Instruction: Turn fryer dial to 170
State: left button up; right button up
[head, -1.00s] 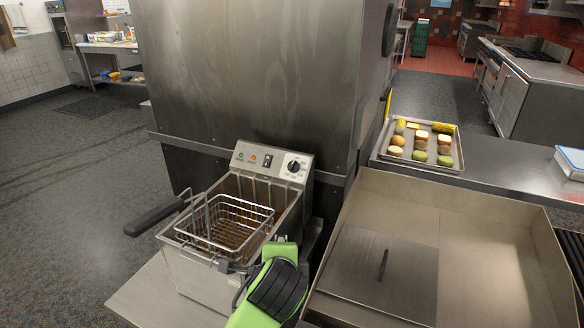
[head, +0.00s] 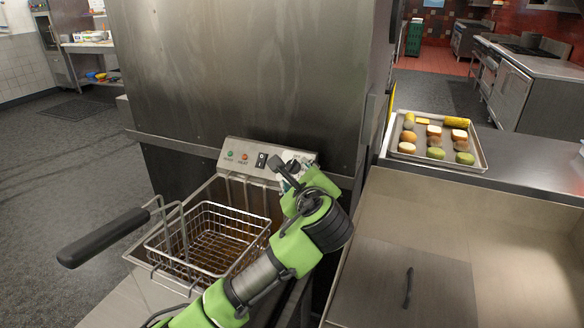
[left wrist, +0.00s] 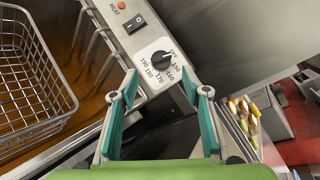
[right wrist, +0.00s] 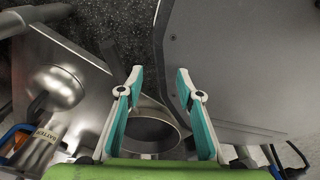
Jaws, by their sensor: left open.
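The fryer's control panel (head: 240,155) is at the back of the fryer. Its black dial (left wrist: 162,58) shows in the left wrist view on a white plate marked OFF and 150 to 190. I cannot read the pointer surely. In the head view my gripper mostly hides the dial. My left gripper (head: 283,170) is at the panel's right end. In the left wrist view the gripper (left wrist: 160,82) is open, with the dial ahead between its fingertips and nothing held. My right gripper (right wrist: 160,78) is open and empty, outside the head view.
A wire basket (head: 210,240) with a black handle (head: 100,238) sits in the fryer. A black switch (left wrist: 136,23) is beside the dial. A tray (head: 478,165) of food stands on the counter at right. A metal bowl (right wrist: 150,130) is below my right gripper.

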aim_at(292, 167)
pick_arm(q)
jog(key=x, duration=0.7)
jog(key=shift+w, duration=0.35)
jog(key=c, duration=1.1)
